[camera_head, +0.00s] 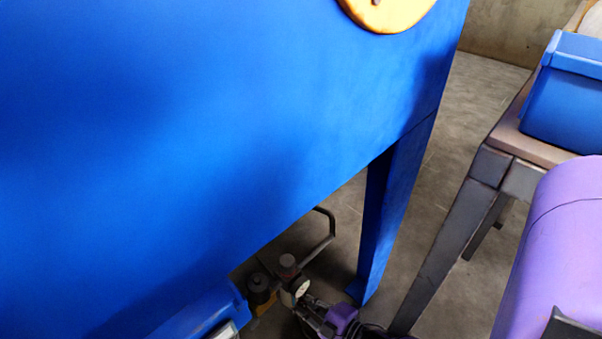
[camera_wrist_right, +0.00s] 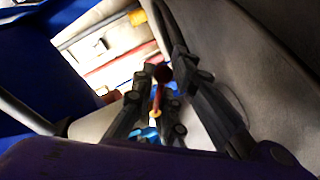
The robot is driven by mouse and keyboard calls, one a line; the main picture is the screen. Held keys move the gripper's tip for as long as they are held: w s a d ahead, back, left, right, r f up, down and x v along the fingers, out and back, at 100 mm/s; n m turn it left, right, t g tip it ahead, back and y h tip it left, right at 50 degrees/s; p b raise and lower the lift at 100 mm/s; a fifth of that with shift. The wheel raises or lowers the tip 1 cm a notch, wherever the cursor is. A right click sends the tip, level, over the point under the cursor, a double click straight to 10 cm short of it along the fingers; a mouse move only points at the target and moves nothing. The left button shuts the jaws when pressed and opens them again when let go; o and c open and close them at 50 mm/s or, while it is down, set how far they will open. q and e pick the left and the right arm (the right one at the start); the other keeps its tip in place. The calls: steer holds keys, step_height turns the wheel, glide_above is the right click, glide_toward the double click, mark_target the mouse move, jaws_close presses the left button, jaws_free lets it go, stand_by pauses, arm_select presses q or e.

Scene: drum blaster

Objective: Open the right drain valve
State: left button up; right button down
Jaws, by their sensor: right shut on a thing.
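The blue blaster cabinet (camera_head: 160,130) fills the left of the head view. Below its lower edge are dark pipe fittings (camera_head: 262,285) and a small round pale-faced gauge (camera_head: 300,287). My right gripper (camera_head: 312,312) is low beside these fittings. In the right wrist view, its dark fingers (camera_wrist_right: 158,100) are on both sides of a thin red valve handle (camera_wrist_right: 156,97) with a dark round end. The gripper is shut on this handle. The valve body is mostly hidden, so how far it is turned cannot be told. My left gripper is not in view.
A blue cabinet leg (camera_head: 388,225) stands just behind my right gripper. A bent dark pipe (camera_head: 328,235) runs under the cabinet. A metal-legged table (camera_head: 440,255) with a blue bin (camera_head: 570,100) stands to the right. Concrete floor shows between leg and table.

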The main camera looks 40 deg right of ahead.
steer(key=shift+s+a+f, duration=0.1)
steer(key=shift+s+a, duration=0.05)
steer(key=c, duration=1.9)
jaws_free()
steer(key=shift+r+v, duration=0.1)
steer(key=shift+v, duration=1.75)
steer(key=shift+r+v, duration=0.15)
steer(key=shift+v, duration=1.75)
steer(key=shift+o, duration=0.2)
